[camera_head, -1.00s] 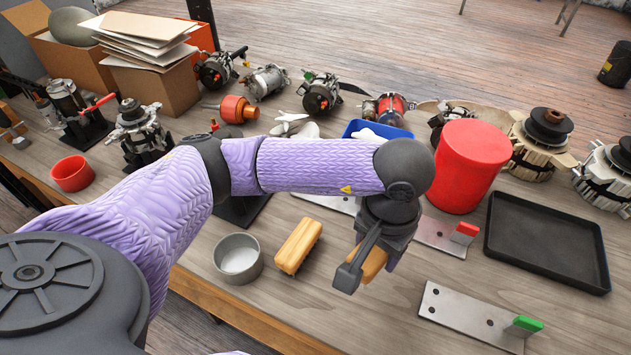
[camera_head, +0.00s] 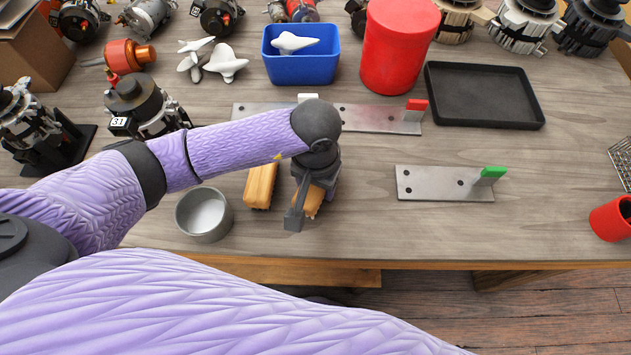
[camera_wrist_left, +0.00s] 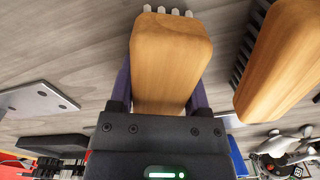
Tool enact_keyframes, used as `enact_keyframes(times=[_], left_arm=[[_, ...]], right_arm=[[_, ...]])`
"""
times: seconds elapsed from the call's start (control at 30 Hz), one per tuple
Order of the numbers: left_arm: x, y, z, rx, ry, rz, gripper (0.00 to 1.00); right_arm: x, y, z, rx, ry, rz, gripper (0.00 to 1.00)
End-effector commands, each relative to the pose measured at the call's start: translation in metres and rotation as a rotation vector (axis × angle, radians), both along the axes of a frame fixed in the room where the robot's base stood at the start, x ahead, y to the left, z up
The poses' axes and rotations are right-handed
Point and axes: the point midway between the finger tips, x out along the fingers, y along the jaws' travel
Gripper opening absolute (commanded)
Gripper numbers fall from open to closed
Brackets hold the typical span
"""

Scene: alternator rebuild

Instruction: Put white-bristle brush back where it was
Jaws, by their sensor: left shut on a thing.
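My left gripper (camera_head: 298,212) is shut on the white-bristle brush (camera_head: 314,200), a wooden block whose upper part my gripper hides in the head view. In the left wrist view the brush (camera_wrist_left: 170,60) sits between the fingers, with white bristle tufts showing at its far end. I cannot tell whether it touches the table. A second wooden brush (camera_head: 260,186) lies just left of it; in the left wrist view this brush (camera_wrist_left: 285,60) shows dark bristles. My right gripper is not in view.
A grey round dish (camera_head: 204,214) stands left of the brushes. Metal plates with a red tab (camera_head: 375,118) and a green tab (camera_head: 430,183) lie to the right. A blue bin (camera_head: 300,68), red canister (camera_head: 395,50) and black tray (camera_head: 485,97) stand behind. The table's front edge is close.

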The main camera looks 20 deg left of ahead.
Motion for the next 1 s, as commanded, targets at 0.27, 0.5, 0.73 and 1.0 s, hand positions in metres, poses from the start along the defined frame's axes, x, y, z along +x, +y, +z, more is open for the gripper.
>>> enact_keyframes(times=[0.27, 0.5, 0.73, 1.0], left_arm=[[0.000, 0.000, -0.002, 0.001, 0.000, 0.000, 0.85], [0.000, 0.000, -0.002, 0.001, 0.000, 0.000, 0.97], [0.001, 0.000, 0.023, 0.000, -0.006, -0.001, 0.97], [0.001, 0.000, 0.098, 0.000, -0.006, 0.000, 0.97]], right_arm=[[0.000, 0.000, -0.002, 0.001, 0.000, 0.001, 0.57], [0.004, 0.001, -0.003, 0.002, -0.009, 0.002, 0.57], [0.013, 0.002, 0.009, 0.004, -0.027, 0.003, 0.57], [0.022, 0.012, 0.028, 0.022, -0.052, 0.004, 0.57]])
